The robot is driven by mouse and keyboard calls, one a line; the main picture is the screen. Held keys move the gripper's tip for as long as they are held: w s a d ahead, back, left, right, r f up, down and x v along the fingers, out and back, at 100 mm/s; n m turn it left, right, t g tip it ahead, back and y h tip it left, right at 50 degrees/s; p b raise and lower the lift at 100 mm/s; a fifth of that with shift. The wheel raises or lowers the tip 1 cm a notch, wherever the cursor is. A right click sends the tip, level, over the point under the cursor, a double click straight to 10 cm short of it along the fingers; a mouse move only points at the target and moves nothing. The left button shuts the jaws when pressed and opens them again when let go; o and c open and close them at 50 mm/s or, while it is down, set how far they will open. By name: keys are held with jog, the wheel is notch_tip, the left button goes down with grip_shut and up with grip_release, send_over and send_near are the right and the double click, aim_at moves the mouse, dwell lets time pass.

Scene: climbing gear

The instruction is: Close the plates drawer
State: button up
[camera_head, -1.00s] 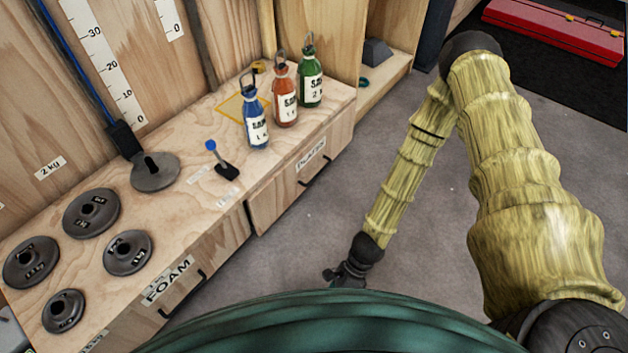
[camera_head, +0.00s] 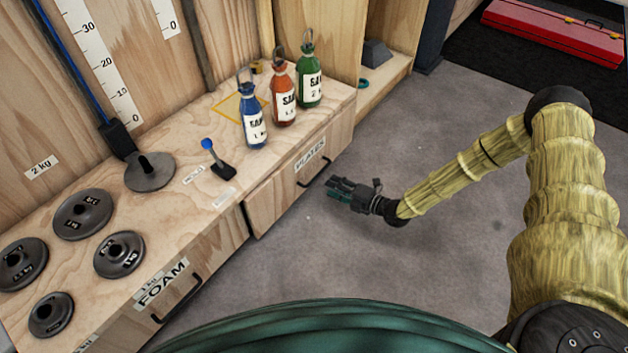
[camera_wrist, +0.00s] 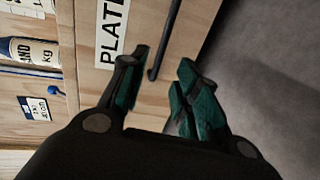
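The plates drawer (camera_head: 275,197) is a wooden front under the right part of the bench, with a PLATES label (camera_head: 310,153) and a dark bar handle (camera_head: 317,172). Its front seems to stand slightly out, with a dark gap at its left side; how far is hard to tell. My gripper (camera_head: 333,188) is just in front of the drawer, close to the handle. In the wrist view, my gripper (camera_wrist: 163,60) has its fingers apart and empty. The handle (camera_wrist: 165,40) lies ahead, between the fingertips' directions; contact cannot be told.
Blue (camera_head: 252,125), orange (camera_head: 283,95) and green (camera_head: 309,80) bottles stand on the bench top above the drawer. Several dark weight discs (camera_head: 82,215) lie to the left. The FOAM drawer (camera_head: 165,290) is at lower left. The grey floor (camera_head: 450,235) before the bench is clear.

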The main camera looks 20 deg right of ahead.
aim_at(314, 178)
jog(key=shift+b+x, duration=1.9)
jog(key=shift+x, duration=2.8)
grip_shut()
